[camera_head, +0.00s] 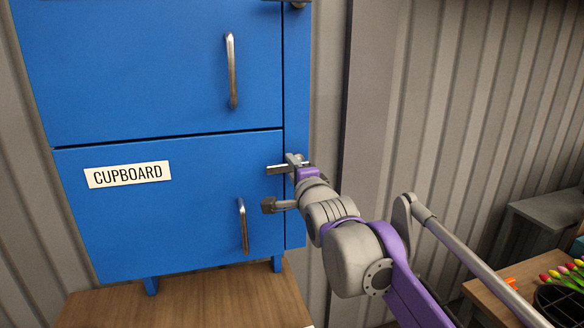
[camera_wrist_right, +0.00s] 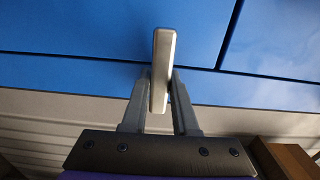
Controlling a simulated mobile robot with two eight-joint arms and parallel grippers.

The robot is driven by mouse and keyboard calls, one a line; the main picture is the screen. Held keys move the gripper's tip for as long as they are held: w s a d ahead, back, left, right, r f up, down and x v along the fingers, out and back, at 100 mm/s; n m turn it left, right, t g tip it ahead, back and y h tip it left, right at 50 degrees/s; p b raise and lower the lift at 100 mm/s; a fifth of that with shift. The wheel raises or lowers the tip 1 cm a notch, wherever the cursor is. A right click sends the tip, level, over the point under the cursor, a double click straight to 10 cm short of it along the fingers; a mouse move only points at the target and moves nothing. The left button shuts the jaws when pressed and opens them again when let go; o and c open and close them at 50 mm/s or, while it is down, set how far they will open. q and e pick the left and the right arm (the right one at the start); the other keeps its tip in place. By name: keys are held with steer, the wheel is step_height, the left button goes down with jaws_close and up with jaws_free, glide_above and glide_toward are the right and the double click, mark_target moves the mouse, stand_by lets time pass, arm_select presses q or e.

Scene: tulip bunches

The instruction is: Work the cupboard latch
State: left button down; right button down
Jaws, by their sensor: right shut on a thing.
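The blue cupboard (camera_head: 180,215) carries a white CUPBOARD label (camera_head: 128,174) on its lower door. The lower door is flush with the frame and looks closed. The metal latch (camera_head: 276,169) sits at the door's upper right edge, its bar lying about level across the gap. My right gripper (camera_head: 299,166) is at the latch, partly covering it. In the right wrist view, my right gripper (camera_wrist_right: 161,88) is shut on the latch's grey lever (camera_wrist_right: 163,55), one finger on each side. My left gripper is not in view.
The lower door has an upright handle (camera_head: 243,226), and the upper door has another handle (camera_head: 231,70). A wooden table (camera_head: 190,301) is under the cupboard. At the far right are tulips (camera_head: 566,272) and a dark container (camera_head: 556,303) on a wooden surface.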

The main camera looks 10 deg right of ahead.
stand_by(0.5)
steer(key=c, duration=0.7)
jaws_free()
steer(key=shift+s, duration=0.15)
steer(key=s+b, duration=0.1)
steer(key=s, duration=0.9)
steer(key=shift+s+d, duration=0.15)
steer(key=shift+s, duration=0.15)
steer(key=s+f+n+g, duration=0.4)
steer(key=s+f, duration=0.4)
steer(key=f, duration=0.6)
steer(key=s+d+f+n+g, duration=0.1)
steer(key=s+f+n+g, duration=0.3)
steer(key=f, duration=1)
steer(key=s+f+n+g, duration=0.4)
steer(key=s+f+n, duration=0.5)
steer(key=s+f, duration=0.3)
step_height(320, 180, down, 2)
steer(key=shift+s+d+f+g+h, duration=0.1)
steer(key=shift+s+d+g+h, duration=0.05)
steer(key=shift+g+h, duration=0.15)
